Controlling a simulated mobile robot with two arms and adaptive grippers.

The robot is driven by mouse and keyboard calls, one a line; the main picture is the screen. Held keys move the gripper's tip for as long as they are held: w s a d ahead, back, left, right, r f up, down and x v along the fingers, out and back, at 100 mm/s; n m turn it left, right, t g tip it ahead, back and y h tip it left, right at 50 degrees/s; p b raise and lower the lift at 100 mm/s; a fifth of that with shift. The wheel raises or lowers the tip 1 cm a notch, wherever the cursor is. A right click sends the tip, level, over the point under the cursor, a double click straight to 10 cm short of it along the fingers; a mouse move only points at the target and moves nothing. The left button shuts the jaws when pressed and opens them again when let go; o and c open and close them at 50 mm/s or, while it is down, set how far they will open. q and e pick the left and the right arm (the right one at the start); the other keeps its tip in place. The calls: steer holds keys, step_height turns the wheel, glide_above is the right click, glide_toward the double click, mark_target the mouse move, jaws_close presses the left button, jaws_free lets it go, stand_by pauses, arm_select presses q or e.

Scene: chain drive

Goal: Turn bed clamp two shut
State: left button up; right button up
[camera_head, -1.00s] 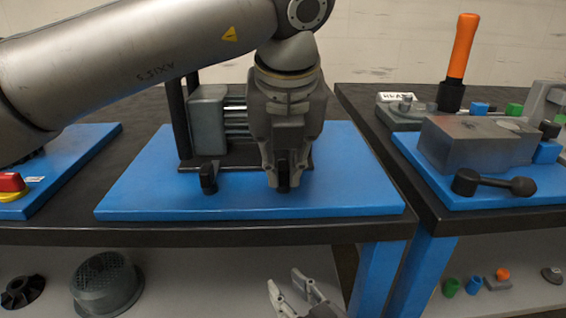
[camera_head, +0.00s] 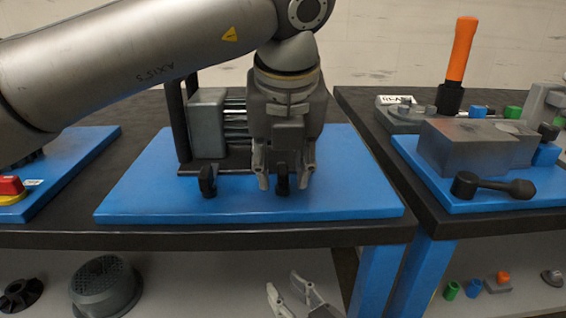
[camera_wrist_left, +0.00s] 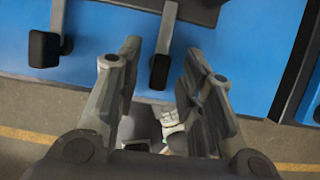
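Two black clamp levers stand at the front of a grey motor (camera_head: 207,122) on a blue plate. The left lever (camera_head: 208,181) stands free; the right lever (camera_head: 282,180) is between the spread fingers of my left gripper (camera_head: 284,183). In the left wrist view, the right lever (camera_wrist_left: 160,71) shows a gap to either finger, and the left lever (camera_wrist_left: 44,48) is outside the fingers. No label tells which is bed clamp two. My left gripper hides part of the motor. My right gripper (camera_head: 292,297) is open and empty, low in front of the table.
The blue plate (camera_head: 350,185) is bare to the right of the levers. A second table at right holds a grey block (camera_head: 470,147), an orange-handled tool (camera_head: 460,55) and a black lever (camera_head: 495,186). A grey mesh housing (camera_head: 105,284) sits on the lower shelf.

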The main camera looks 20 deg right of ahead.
arm_select(q)
steer(key=v, duration=1.2)
steer(key=shift+f, duration=0.1)
